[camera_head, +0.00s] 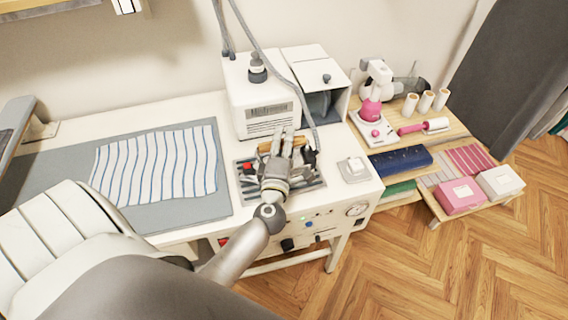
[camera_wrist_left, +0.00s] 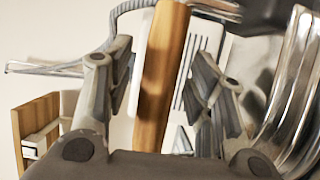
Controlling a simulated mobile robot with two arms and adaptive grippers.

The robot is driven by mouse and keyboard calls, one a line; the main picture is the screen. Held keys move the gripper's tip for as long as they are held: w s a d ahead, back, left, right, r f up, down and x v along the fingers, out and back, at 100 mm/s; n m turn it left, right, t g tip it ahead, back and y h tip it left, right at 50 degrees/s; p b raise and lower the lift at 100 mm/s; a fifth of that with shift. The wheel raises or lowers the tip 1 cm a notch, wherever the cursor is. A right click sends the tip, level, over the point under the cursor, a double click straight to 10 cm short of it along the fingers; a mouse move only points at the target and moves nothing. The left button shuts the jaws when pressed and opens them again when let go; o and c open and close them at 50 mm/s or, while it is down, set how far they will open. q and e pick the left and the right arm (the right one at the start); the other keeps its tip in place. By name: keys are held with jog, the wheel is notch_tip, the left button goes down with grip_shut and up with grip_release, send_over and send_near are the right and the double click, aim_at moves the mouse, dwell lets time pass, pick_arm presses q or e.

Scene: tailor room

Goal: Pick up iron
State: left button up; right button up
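The iron has a wooden handle (camera_head: 265,147) and sits on a dark rest plate (camera_head: 245,183) at the right part of the ironing table. Most of its body is hidden by my left gripper (camera_head: 287,140) in the head view. My left gripper is at the handle, with its fingers spread. In the left wrist view the wooden handle (camera_wrist_left: 162,75) stands between the two open fingers of my left gripper (camera_wrist_left: 160,85), with gaps beside it. Shiny metal (camera_wrist_left: 298,85) shows at the right there. My right gripper is not in view.
A white steam generator box (camera_head: 265,105) stands just behind the iron. Striped cloth (camera_head: 155,163) lies on the grey ironing pad (camera_head: 190,212) to the left. A small pale device (camera_head: 354,169) sits to the right.

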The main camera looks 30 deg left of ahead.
pick_arm(q)
grip_shut()
jog(key=shift+w+r, duration=0.15)
jog(key=shift+r, duration=0.1)
dwell(0.3)
